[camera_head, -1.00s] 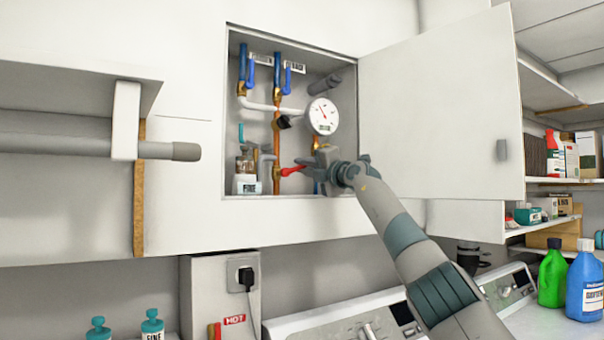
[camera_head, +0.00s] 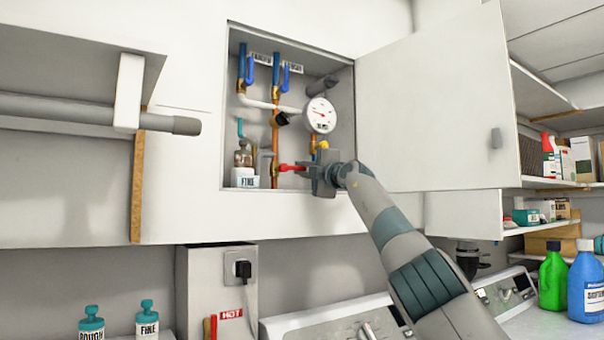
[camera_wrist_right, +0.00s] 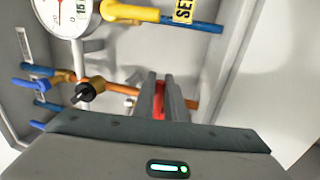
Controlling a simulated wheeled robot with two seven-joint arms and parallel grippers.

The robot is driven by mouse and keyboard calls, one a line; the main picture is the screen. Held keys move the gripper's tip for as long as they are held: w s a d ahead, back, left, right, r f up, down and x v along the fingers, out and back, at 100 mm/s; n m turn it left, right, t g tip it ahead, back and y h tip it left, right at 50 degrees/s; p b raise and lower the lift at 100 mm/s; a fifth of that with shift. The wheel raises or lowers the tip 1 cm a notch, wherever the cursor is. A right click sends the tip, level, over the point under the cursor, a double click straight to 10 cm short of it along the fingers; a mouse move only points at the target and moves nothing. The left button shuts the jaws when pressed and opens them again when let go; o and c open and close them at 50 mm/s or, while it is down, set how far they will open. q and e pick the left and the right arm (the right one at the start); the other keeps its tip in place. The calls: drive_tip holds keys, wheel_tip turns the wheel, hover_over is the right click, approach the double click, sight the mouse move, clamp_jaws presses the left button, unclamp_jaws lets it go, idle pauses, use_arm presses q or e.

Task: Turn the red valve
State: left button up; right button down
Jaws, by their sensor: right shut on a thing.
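The red valve handle (camera_head: 291,168) sits on a copper pipe low in the open wall cabinet (camera_head: 338,93). It points to the right, toward my right gripper (camera_head: 312,171). My right gripper is shut on the handle, reaching in from the lower right. In the right wrist view the red handle (camera_wrist_right: 159,101) shows between the two parallel fingers (camera_wrist_right: 161,98). The fingers hide part of it. My left gripper is not in view.
A pressure gauge (camera_head: 320,115) is above the valve, with blue-handled valves (camera_head: 285,76) higher up. A small bottle (camera_head: 244,173) stands inside at left. The cabinet door (camera_head: 435,100) is open to the right. A grey rod (camera_head: 90,112) juts out at left.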

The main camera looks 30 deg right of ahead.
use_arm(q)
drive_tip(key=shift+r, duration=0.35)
use_arm(e)
drive_tip(key=shift+f, duration=0.1)
drive_tip(key=c, duration=1.8)
unclamp_jaws()
drive_tip(key=shift+d, duration=0.1)
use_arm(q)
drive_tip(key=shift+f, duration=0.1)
